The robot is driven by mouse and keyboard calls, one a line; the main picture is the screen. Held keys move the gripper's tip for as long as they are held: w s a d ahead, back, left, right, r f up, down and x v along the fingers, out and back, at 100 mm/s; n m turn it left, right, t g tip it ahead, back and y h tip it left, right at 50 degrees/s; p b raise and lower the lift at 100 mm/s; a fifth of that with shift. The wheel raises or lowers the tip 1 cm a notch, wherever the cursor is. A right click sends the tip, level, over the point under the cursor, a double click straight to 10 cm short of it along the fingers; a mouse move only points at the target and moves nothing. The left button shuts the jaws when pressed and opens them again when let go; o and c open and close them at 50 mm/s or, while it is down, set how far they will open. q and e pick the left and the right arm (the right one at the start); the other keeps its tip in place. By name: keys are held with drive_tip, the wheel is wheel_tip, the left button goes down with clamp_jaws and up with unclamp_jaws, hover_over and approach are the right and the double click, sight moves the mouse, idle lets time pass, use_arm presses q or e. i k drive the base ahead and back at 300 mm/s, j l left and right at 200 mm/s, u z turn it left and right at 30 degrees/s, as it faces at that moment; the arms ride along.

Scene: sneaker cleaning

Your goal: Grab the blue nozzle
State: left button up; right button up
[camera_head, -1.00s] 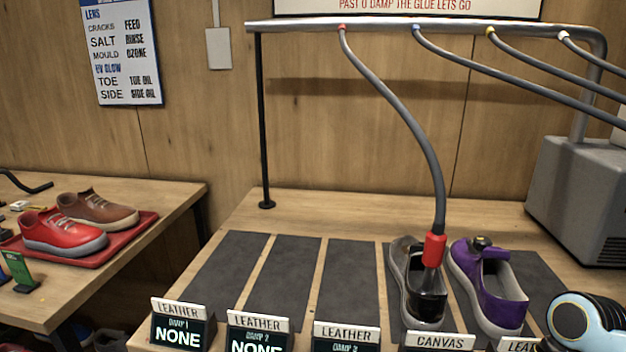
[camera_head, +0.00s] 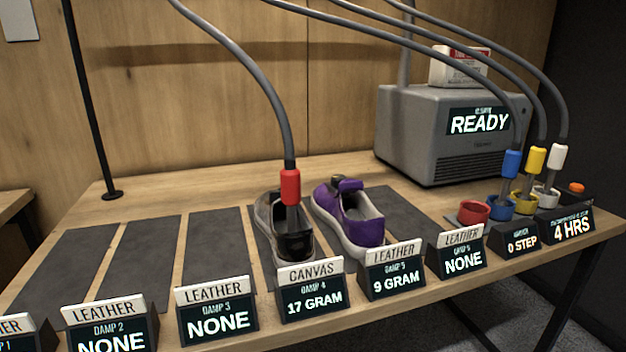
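The blue nozzle (camera_head: 511,164) hangs on a grey hose at the right of the bench, its tip in or just over a blue cup (camera_head: 501,209). A yellow nozzle (camera_head: 536,160) and a white nozzle (camera_head: 557,156) stand to its right, each at a cup of its own colour. The red nozzle (camera_head: 290,187) is apart from these, with its tip in a black shoe (camera_head: 294,244) on the mat marked canvas. Neither of my grippers shows in the head view.
A purple shoe (camera_head: 349,218) stands right of the black one. An empty red cup (camera_head: 473,212) sits left of the blue cup. A grey machine (camera_head: 440,130) reading READY stands behind. Hoses arch over the bench. Several signs, including a Damp 4 sign (camera_head: 313,291), line the front edge.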

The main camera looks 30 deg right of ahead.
sight(511, 160)
drive_tip(key=z, duration=2)
